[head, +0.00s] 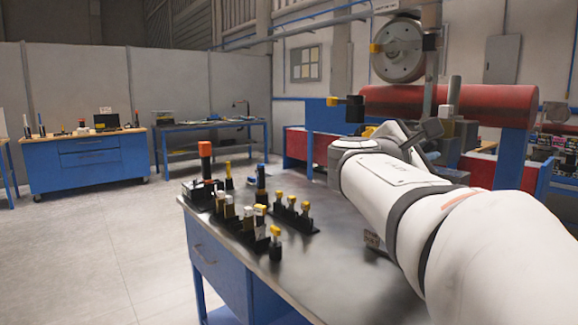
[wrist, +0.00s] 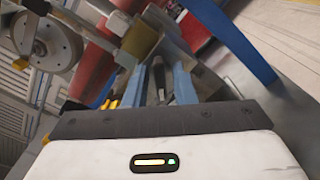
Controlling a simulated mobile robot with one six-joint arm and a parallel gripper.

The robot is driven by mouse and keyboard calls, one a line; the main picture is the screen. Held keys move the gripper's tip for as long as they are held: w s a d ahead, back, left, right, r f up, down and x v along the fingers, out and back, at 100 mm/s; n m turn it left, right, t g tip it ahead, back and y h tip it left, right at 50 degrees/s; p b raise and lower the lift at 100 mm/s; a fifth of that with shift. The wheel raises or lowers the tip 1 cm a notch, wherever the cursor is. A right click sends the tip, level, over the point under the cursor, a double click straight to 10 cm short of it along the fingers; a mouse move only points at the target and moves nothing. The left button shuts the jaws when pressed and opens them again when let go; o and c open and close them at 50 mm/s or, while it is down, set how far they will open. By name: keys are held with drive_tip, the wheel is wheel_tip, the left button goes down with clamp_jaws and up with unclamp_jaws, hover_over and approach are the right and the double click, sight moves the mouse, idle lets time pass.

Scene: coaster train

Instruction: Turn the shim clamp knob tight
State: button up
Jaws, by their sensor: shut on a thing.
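My gripper (wrist: 160,76) shows in the wrist view with its two blue-sided fingers close together, shut on a dark piece (wrist: 158,84), which I take to be the shim clamp knob. The fingers hide most of it, so its shape and how far it is turned cannot be told. A tan, blocky part (wrist: 142,36) sits just beyond the fingertips. In the head view my white arm reaches over the bench to the red coaster train part (head: 480,106), and it hides the gripper and knob.
The steel-topped bench (head: 330,255) holds black racks of yellow-topped tools (head: 290,212) left of my arm. A large grey wheel (head: 398,50) stands above the red part, and it also shows in the wrist view (wrist: 45,42). A blue bar (wrist: 228,38) runs close right of the fingers.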

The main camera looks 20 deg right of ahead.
drive_tip(key=m+b, duration=0.5)
drive_tip(key=b, duration=0.1)
drive_tip(key=m+b, duration=0.3)
drive_tip(key=shift+f+m+b, duration=0.3)
drive_tip(key=shift+b, duration=0.05)
idle(0.3)
drive_tip(key=o, duration=0.7)
drive_tip(key=shift+r, duration=0.1)
drive_tip(key=v, duration=0.8)
drive_tip(key=shift+p, duration=0.35)
